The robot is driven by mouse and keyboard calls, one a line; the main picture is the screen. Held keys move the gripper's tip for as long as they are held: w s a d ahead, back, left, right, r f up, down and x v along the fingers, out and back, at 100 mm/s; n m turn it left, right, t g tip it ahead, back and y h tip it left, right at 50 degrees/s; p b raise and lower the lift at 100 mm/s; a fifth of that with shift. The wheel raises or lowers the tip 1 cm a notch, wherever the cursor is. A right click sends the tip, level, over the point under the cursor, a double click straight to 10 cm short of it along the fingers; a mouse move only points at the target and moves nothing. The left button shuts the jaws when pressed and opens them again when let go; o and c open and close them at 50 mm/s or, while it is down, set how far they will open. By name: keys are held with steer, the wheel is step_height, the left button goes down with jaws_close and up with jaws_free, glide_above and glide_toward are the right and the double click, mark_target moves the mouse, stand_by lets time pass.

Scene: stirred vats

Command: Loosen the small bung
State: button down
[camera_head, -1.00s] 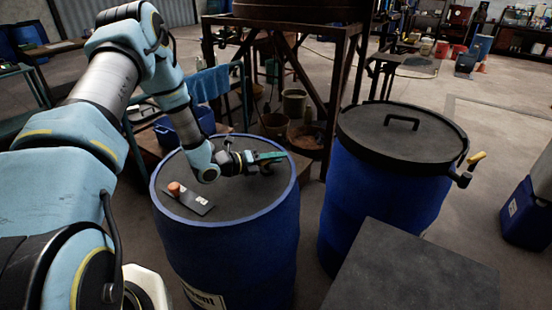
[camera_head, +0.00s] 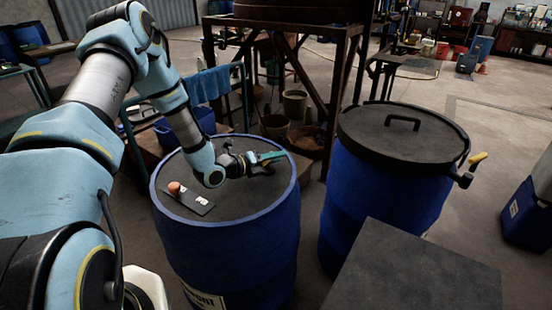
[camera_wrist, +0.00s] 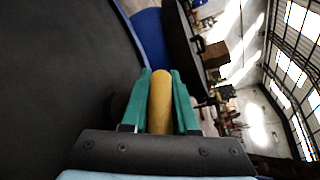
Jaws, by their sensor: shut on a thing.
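My gripper (camera_head: 272,157) lies low over the right part of a blue drum's dark lid (camera_head: 231,192). Its green fingers are shut on a yellow rod-like piece (camera_wrist: 160,100), which shows between them in the wrist view. In the head view the fingers hide most of this piece. Something dark shows just under and beside the fingers there. I cannot tell whether it is the small bung or part of a tool on it. An orange-brown plug-like thing (camera_head: 174,188) stands at the left of the lid, apart from my gripper.
A dark flat plate (camera_head: 196,204) with white labels lies on the lid by the orange-brown thing. A dark flat top (camera_head: 410,270) is in front.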

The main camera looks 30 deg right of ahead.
steer(key=c, duration=0.7)
jaws_free()
steer(key=b+v, duration=0.3)
steer(key=v, duration=0.7)
steer(key=shift+a+r, duration=0.15)
steer(key=shift+a, duration=0.25)
